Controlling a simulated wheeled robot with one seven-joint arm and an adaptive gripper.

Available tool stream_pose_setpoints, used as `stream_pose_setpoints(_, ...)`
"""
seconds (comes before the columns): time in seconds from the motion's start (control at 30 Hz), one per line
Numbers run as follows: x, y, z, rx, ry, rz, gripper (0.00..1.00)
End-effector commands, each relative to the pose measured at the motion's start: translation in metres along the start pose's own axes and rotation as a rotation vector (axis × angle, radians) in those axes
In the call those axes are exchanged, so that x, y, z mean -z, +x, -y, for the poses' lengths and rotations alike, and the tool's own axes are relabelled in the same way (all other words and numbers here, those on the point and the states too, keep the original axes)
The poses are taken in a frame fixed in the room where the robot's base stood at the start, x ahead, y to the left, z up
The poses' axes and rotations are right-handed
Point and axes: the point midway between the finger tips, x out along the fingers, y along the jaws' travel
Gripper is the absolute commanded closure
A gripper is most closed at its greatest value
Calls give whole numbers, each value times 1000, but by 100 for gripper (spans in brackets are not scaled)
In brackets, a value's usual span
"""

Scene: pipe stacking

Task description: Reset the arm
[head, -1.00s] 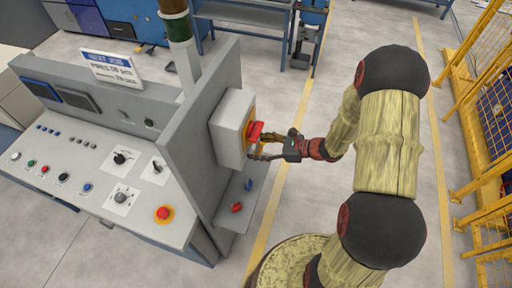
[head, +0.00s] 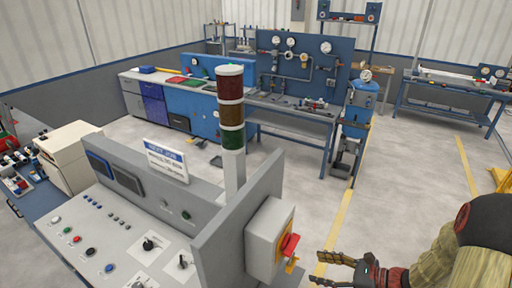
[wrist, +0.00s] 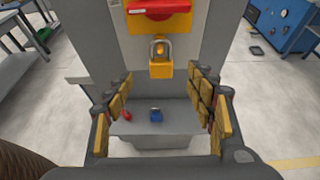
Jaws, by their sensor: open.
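My gripper (head: 318,267) is open and empty, low at the right of the head view, beside the grey switch box with a red handle (head: 289,246). In the wrist view the yellow finger pads stand wide apart at left and right, with clear space between them. The red handle (wrist: 160,8) lies across its yellow plate at the top. A yellow padlock (wrist: 160,69) hangs below it, beyond my fingers and apart from them. My arm (head: 450,250) fills the lower right corner of the head view.
A grey shelf (wrist: 150,124) below the box holds a small blue padlock (wrist: 156,115) and a red one (wrist: 125,115). The control console (head: 110,240) and a signal tower (head: 231,120) stand at left. Blue workbenches (head: 300,120) are behind. Open floor (head: 400,190) lies right.

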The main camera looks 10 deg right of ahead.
Motion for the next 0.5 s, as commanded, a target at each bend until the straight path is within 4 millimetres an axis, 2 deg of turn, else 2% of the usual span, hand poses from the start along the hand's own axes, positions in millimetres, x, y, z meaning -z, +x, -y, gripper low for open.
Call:
stream_pose_setpoints(0.1,11,0,-9,-30,-53,-38,45)
stream_pose_setpoints(0.27,32,-8,-56,-181,-177,-134,45)
stream_pose_setpoints(0.4,37,-28,-91,-348,-406,-256,45)
stream_pose_setpoints(0.5,39,-41,-111,-482,-618,-354,45)
